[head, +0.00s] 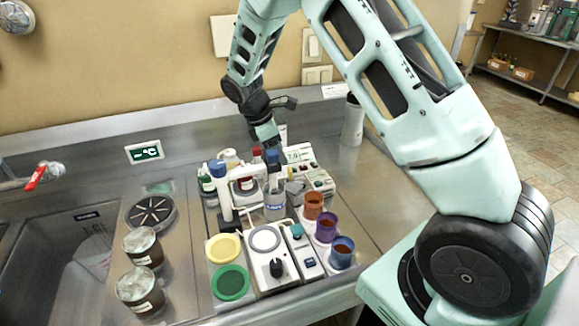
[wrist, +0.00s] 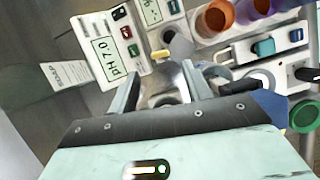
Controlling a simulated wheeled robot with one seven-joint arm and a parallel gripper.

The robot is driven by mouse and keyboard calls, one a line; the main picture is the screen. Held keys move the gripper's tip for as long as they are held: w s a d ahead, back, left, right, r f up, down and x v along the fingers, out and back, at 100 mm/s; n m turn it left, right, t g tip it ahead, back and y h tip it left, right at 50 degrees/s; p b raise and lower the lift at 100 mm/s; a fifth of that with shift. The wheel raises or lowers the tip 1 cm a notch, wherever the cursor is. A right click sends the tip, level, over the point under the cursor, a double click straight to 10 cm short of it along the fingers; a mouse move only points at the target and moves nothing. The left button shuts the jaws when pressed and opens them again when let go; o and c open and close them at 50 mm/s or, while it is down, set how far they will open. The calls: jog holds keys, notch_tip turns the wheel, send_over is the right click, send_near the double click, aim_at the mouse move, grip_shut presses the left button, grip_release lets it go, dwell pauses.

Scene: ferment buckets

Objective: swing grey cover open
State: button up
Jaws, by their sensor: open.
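A small grey piece (head: 295,188), which may be the grey cover, sits beside the white pH meter (head: 308,170). In the wrist view a grey flap-like piece (wrist: 180,47) lies just beyond my fingers, beside the meter's display panel (wrist: 112,55). I cannot tell its hinge or whether it is closed. My gripper (head: 270,150) is above the back of the crowded work area, pointing down. In the wrist view my gripper (wrist: 163,88) is open, with a rounded silvery thing (wrist: 165,72) showing between the fingers. I cannot tell whether they touch it.
Orange (head: 313,206), purple (head: 327,228) and blue (head: 342,253) cups line the right. Yellow (head: 223,248) and green (head: 230,283) lids lie in front. A sink (head: 75,250) is left.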

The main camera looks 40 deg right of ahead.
aim_at(290, 169)
jog(key=p+x, duration=0.1)
jog(key=x, duration=0.7)
jog(key=shift+d+f+p, duration=0.15)
jog(key=shift+p, duration=0.25)
grip_shut()
